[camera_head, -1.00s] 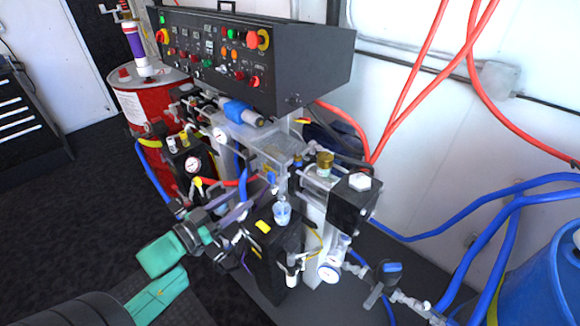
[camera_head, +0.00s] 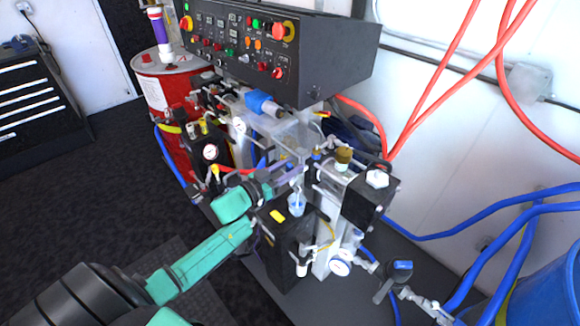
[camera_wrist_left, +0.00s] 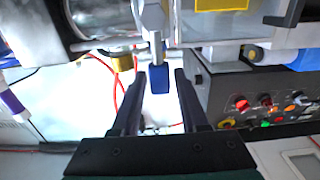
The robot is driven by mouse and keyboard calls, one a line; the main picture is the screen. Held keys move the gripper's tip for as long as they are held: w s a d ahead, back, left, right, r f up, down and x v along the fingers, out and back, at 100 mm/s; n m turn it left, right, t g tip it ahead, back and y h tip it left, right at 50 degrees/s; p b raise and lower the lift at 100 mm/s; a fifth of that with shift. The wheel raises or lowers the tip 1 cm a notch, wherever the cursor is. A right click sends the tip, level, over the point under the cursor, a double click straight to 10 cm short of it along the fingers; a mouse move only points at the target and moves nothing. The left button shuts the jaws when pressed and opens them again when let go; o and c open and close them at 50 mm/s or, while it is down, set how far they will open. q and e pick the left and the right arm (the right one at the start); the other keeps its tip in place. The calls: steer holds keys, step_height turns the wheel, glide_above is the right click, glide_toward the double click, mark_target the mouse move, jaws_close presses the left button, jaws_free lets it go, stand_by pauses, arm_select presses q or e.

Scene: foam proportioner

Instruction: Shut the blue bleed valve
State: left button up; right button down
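The blue bleed valve handle (camera_wrist_left: 160,80) shows in the left wrist view as a small blue lever on a metal stem, pointing toward my gripper. My left gripper (camera_wrist_left: 159,73) is open, with one dark finger on each side of the blue handle and visible gaps on both sides. In the head view my left gripper (camera_head: 296,170) reaches in among the clear tubes and fittings at the middle of the machine. The handle is too small and crowded to make out there. My right gripper is not in view.
A black control panel (camera_head: 290,55) overhangs the fittings. A black pump block (camera_head: 283,250) with a clear cup stands below the gripper, and a black-ended cylinder (camera_head: 368,200) is to its right. Red and blue hoses run at right.

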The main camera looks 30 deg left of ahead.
arm_select(q)
jaws_close()
stand_by(1.2)
